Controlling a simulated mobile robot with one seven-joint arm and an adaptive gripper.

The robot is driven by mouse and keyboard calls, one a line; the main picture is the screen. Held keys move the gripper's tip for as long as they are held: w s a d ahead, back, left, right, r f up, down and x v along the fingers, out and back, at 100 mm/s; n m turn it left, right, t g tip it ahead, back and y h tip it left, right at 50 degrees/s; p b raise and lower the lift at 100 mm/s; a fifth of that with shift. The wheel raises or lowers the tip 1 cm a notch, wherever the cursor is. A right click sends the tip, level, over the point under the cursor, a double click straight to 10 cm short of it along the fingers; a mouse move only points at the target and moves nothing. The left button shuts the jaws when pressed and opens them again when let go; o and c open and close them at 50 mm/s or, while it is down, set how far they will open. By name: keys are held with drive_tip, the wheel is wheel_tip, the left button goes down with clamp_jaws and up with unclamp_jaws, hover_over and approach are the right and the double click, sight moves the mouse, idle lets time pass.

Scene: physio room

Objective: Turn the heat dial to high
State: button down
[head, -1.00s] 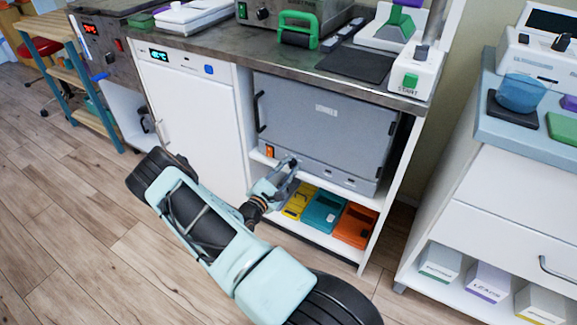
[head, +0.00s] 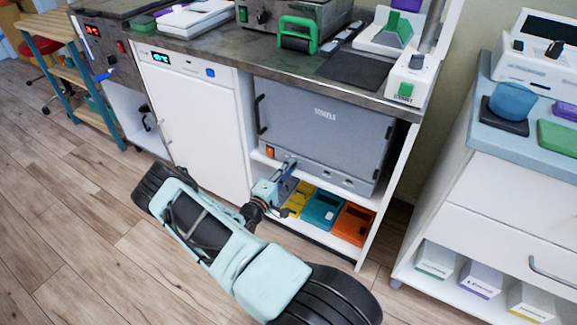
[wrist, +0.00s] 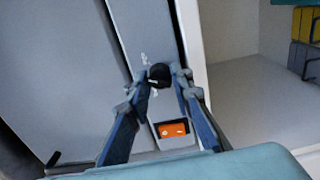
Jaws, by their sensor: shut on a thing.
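The heat dial is a small black round knob (wrist: 159,75) on the light panel strip of the grey towel cabinet (head: 325,130). My gripper (wrist: 163,82) has its two blue fingers on either side of the knob and is shut on it. White marks show on the panel around the knob; I cannot read its setting. In the head view my gripper (head: 288,165) is at the cabinet's lower front edge and hides the knob. An orange rocker switch (wrist: 173,129) is on the same strip, close to the fingers; it also shows in the head view (head: 270,152).
Below the cabinet, a shelf holds yellow, teal (head: 322,209) and orange (head: 354,222) boxes close under my gripper. A white cabinet (head: 195,115) stands left. A drawer unit (head: 500,190) stands right.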

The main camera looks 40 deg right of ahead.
drive_tip(key=m+p, duration=0.2)
drive_tip(key=m, duration=0.3)
drive_tip(key=shift+w+m+p, duration=0.1)
drive_tip(key=shift+m+p, duration=0.2)
drive_tip(key=shift+m, duration=0.1)
idle(0.3)
drive_tip(key=c, duration=1.7)
unclamp_jaws()
drive_tip(key=shift+a, duration=0.1)
drive_tip(key=shift+v, duration=3.95)
